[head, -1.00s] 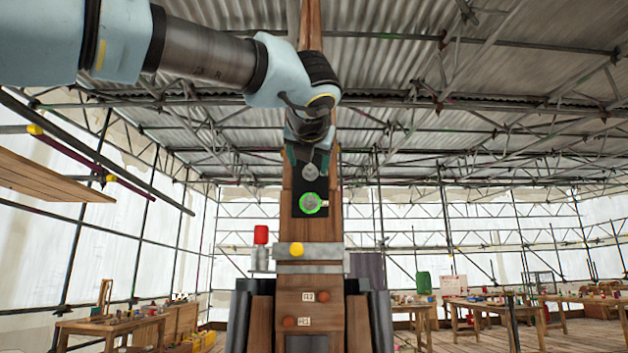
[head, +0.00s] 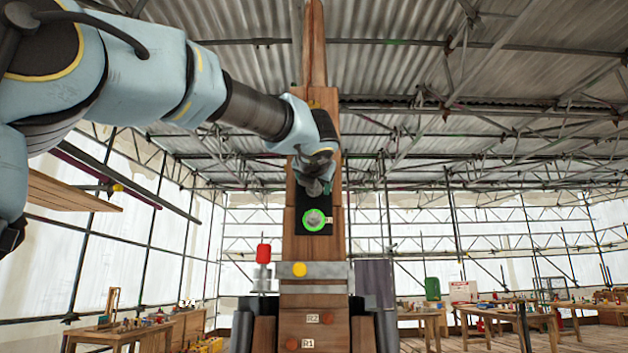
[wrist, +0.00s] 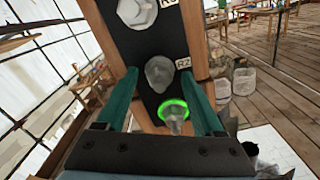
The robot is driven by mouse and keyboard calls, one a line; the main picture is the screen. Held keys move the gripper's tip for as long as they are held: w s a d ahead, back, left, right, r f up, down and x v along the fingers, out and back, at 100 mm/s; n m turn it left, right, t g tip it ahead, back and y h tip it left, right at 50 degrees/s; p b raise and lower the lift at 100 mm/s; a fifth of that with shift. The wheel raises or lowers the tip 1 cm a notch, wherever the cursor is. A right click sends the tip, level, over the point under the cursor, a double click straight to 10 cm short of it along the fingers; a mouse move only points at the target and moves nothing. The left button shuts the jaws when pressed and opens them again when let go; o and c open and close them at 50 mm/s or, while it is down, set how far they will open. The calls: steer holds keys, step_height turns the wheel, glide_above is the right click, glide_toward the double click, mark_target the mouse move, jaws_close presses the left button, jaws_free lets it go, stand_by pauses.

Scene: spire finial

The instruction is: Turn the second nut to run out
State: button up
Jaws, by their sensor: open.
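A black plate (head: 304,228) is fixed on the wooden post (head: 293,240). A grey nut inside a bright green ring (head: 314,220) sits on it, with a small tag to its right. In the wrist view, the green ring (wrist: 173,110) surrounds a grey stud end low between my fingers. A rounded grey nut (wrist: 160,76) beside a tag that reads like R2 (wrist: 183,63) lies between the fingertips. Another pale nut (wrist: 138,12) is at the top. My gripper (head: 316,187) is open in front of the plate's upper part; contact cannot be told.
A grey metal band with a yellow knob (head: 299,269) crosses the post below the plate. A red-topped cylinder (head: 263,254) stands left of the post. Workbenches (head: 120,330) stand on both sides. The space right of the plate is open.

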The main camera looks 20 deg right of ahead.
jaws_close()
stand_by(0.7)
